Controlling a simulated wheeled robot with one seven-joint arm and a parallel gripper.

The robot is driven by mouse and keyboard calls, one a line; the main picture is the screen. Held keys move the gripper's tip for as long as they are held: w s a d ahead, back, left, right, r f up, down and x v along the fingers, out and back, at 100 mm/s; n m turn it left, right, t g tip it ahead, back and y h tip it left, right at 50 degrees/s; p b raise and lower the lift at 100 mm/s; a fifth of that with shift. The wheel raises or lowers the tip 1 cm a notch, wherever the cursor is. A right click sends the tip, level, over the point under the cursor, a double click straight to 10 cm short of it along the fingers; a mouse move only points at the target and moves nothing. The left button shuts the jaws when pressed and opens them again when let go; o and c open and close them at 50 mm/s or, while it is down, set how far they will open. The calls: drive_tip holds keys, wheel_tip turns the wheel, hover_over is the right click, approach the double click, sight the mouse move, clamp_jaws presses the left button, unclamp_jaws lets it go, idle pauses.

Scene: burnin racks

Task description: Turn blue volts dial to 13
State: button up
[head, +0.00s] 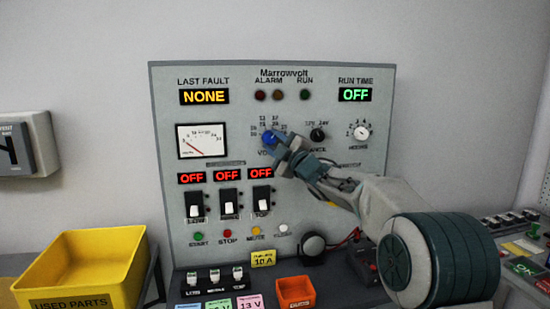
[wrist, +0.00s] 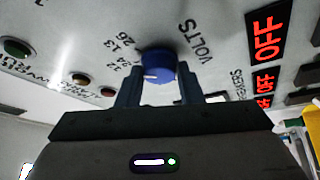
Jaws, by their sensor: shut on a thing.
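The blue volts dial (head: 269,138) is on the grey panel, right of the analogue meter, partly hidden by my gripper in the head view. In the wrist view the blue dial (wrist: 158,66) sits between my two fingers, with a white pointer mark on its face. Numbers such as 12, 13, 24 and 26 are printed around it, and the word VOLTS is beside it. I cannot tell exactly which number the mark meets. My gripper (head: 279,150) is shut on the dial, its fingers (wrist: 160,82) on either side of the knob.
The panel (head: 225,155) also has a black dial (head: 318,134), a white mode dial (head: 361,131) and several switches below. The three breaker displays (head: 227,175) read OFF. A yellow bin (head: 85,265) stands left; an orange tray (head: 295,290) and a pink 13 V card (head: 249,303) lie in front.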

drive_tip(key=m+b, duration=0.1)
drive_tip(key=m+t+b, duration=0.1)
drive_tip(key=m+b, duration=0.1)
drive_tip(key=m+t+h+b, duration=0.1)
drive_tip(key=m+b, duration=0.1)
drive_tip(key=shift+a+f, duration=0.2)
drive_tip(key=shift+f, duration=0.2)
drive_tip(key=shift+r+m+t+h+b, duration=0.1)
drive_tip(key=shift+m+t+h+b, duration=0.3)
drive_tip(key=shift+m+t+b, duration=0.55)
drive_tip(key=shift+r+m+b, duration=0.1)
drive_tip(key=shift+m+b, duration=0.2)
drive_tip(key=shift+m, duration=0.15)
drive_tip(key=o, duration=1)
drive_tip(key=shift+s, duration=0.15)
drive_tip(key=b+v, duration=0.3)
drive_tip(key=v, duration=1)
drive_tip(key=shift+s+d, duration=0.2)
drive_tip(key=shift+s, duration=0.1)
drive_tip(key=shift+d+h, duration=0.1)
drive_tip(key=shift+h, duration=0.2)
